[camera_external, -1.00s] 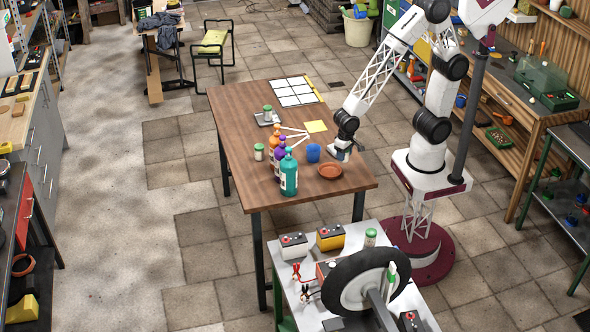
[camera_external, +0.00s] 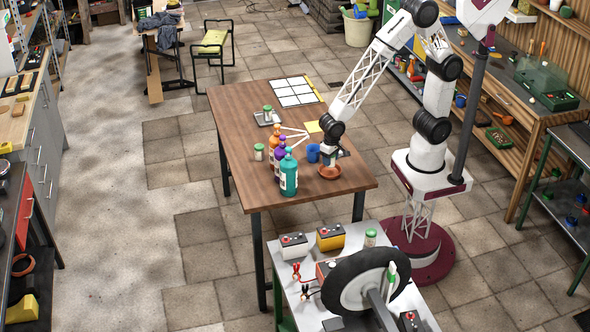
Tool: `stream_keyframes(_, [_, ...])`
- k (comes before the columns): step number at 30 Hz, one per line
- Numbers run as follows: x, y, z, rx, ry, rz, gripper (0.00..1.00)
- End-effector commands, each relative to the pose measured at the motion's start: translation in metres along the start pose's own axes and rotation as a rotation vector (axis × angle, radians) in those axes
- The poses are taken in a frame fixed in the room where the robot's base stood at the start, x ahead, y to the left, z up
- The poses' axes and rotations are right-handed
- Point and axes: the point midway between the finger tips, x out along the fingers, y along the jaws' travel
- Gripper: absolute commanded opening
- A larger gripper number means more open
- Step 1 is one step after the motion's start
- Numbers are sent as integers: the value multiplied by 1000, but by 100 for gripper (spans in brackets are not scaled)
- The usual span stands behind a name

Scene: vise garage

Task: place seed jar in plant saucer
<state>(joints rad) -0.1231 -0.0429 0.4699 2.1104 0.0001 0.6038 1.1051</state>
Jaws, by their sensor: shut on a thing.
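The plant saucer (camera_external: 329,173) is a small round terracotta dish near the right front edge of the brown table. My gripper (camera_external: 331,160) points down right above the saucer and covers its back part. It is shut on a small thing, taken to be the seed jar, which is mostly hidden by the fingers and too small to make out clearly. I cannot tell whether the held thing touches the saucer.
A blue cup (camera_external: 313,153) stands close to the left of my gripper. Colored bottles (camera_external: 288,174) and a green-lidded jar (camera_external: 259,152) stand further left. Another green-lidded jar (camera_external: 267,113) is on a small grey tray. The table's front right corner is clear.

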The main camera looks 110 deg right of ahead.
Motion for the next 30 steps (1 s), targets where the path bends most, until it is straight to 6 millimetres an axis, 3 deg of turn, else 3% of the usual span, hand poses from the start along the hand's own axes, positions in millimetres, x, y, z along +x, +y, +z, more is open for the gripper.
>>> stream_keyframes(12, [33,0,0,0,-1,2,24])
stream_keyframes(26, [38,0,0,0,0,1,24])
stream_keyframes(27, [38,0,0,0,0,0,50])
stream_keyframes(30, [38,0,0,0,0,0,65])
